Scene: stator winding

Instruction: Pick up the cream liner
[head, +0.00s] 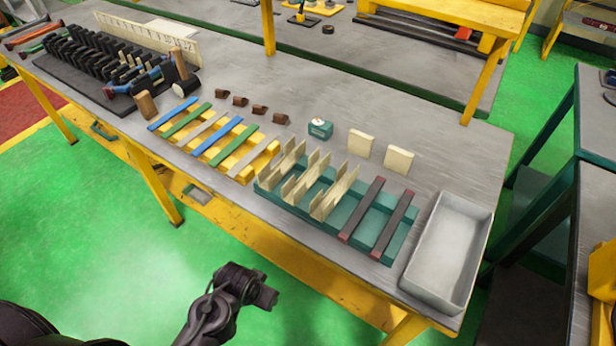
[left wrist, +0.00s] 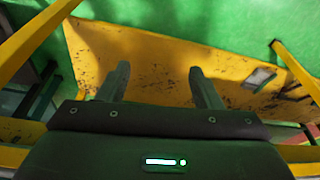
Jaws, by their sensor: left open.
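Several cream channel-shaped liners (head: 306,180) stand side by side in the left part of a teal tray (head: 398,247) near the table's front edge in the head view. Which one is meant I cannot tell. My left gripper (head: 262,294) is off the table's front edge, over the green floor, well apart from the liners. In the left wrist view its two fingers (left wrist: 160,86) are spread with nothing between them; no liner shows there. My right gripper is not in view.
Two dark red-ended bars (head: 378,218) lie in the tray's right part. A grey bin (head: 466,214) stands to its right, and a yellow rack with coloured strips (head: 238,158) to its left. Two cream blocks (head: 361,143) and a small teal box (head: 320,129) sit behind. The yellow table frame (left wrist: 160,60) faces my left wrist.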

